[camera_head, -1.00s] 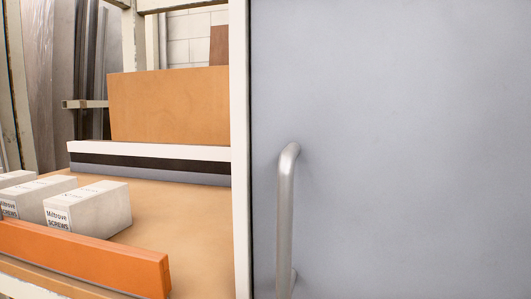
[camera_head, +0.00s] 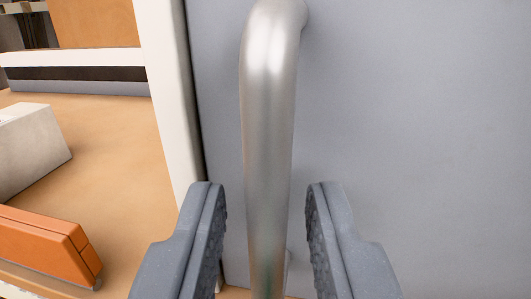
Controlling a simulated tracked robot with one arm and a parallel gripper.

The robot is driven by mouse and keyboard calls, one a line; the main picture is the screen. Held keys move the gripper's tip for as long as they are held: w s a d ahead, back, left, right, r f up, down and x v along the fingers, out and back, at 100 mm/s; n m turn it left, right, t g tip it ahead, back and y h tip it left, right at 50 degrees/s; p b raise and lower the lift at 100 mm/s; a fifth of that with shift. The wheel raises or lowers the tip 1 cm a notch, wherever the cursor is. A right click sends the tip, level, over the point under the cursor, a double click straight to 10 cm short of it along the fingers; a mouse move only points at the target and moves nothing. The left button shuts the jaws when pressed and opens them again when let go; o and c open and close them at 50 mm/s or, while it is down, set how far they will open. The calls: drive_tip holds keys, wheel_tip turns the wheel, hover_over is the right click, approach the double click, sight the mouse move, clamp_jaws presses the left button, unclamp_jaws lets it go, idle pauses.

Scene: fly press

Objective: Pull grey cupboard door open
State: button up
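The grey cupboard door (camera_head: 420,120) fills the right and middle of the view and looks closed against the cream frame post (camera_head: 168,90). Its silver bar handle (camera_head: 268,130) stands upright near the door's left edge, close to the camera. My gripper (camera_head: 266,200) is open, with one grey finger on each side of the handle's lower part. Gaps show between the handle and both fingers. The handle's lower end is hard to make out.
Left of the post is a wooden shelf (camera_head: 110,150) with a pale box (camera_head: 30,145) and an orange bar (camera_head: 45,245) along its front. A white, black and grey strip (camera_head: 80,72) lies behind. The door face right of the handle is clear.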

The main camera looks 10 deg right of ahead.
drive_tip(key=shift+w+d, duration=0.1)
drive_tip(key=shift+w, duration=0.65)
clamp_jaws()
drive_tip(key=shift+f, duration=0.1)
